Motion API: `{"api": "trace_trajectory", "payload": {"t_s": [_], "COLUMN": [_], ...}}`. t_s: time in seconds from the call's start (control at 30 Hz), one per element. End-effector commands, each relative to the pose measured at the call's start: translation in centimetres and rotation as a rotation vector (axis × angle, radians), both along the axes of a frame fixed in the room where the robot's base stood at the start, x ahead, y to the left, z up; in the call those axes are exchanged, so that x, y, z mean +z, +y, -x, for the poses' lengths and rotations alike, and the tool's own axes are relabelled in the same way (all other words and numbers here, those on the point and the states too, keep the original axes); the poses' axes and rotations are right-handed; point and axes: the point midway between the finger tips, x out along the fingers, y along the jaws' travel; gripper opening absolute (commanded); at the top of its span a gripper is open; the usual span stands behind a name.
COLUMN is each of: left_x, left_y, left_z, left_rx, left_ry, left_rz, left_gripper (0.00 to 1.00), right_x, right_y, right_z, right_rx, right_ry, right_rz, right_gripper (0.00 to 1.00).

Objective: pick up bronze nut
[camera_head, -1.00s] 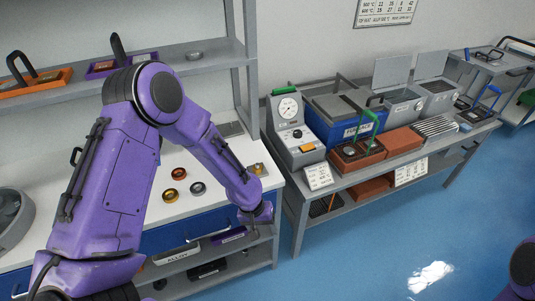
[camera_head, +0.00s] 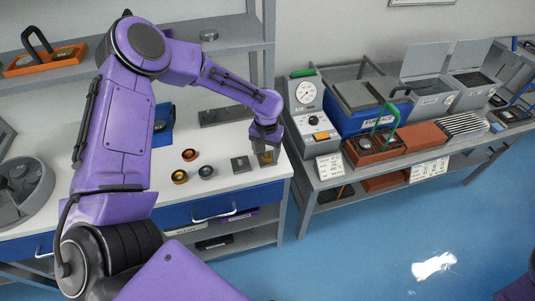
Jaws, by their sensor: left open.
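A small bronze-yellow piece, likely the bronze nut (camera_head: 266,158), sits at the right end of the white worktop (camera_head: 222,187). My left gripper (camera_head: 265,150) is open and points down right over it, its fingers partly hiding it. I cannot tell whether the fingers touch it. Left of it on the worktop are a grey square block (camera_head: 240,164), a grey ring (camera_head: 206,172), a gold ring (camera_head: 179,177) and a copper-red ring (camera_head: 190,155). My right gripper is not in view.
A grey bench (camera_head: 330,190) to the right carries a gauge device (camera_head: 308,118), a blue furnace (camera_head: 365,113) and brick-red blocks (camera_head: 424,134). A shelf (camera_head: 215,45) runs above the worktop. A large grey round tray (camera_head: 22,190) stands at left.

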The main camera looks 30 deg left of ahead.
Motion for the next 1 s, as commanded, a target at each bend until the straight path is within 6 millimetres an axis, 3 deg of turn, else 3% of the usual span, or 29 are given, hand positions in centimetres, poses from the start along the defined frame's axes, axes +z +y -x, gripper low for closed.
{"api": "trace_trajectory", "payload": {"t_s": [0.1,0.3,0.5,0.8,1.0], "left_x": [-1.1,-1.2,-1.2,-0.7,3.6], "left_y": [-0.1,-0.1,-0.1,-0.1,-0.1], "left_z": [0.0,-0.1,-0.1,-0.1,-0.3], "left_rx": [-0.001,-0.003,-0.003,-0.003,-0.003], "left_ry": [-0.001,-0.003,-0.002,-0.003,-0.009], "left_rz": [0.001,-0.001,0.0,-0.001,-0.002], "left_gripper": [0.64,0.64,0.03,0.0,0.0], "right_x": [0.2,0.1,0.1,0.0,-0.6], "right_y": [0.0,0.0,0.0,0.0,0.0], "right_z": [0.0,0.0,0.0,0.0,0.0], "right_rx": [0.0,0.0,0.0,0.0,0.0], "right_ry": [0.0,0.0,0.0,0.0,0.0], "right_rz": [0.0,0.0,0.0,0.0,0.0], "right_gripper": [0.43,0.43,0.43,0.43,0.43]}}
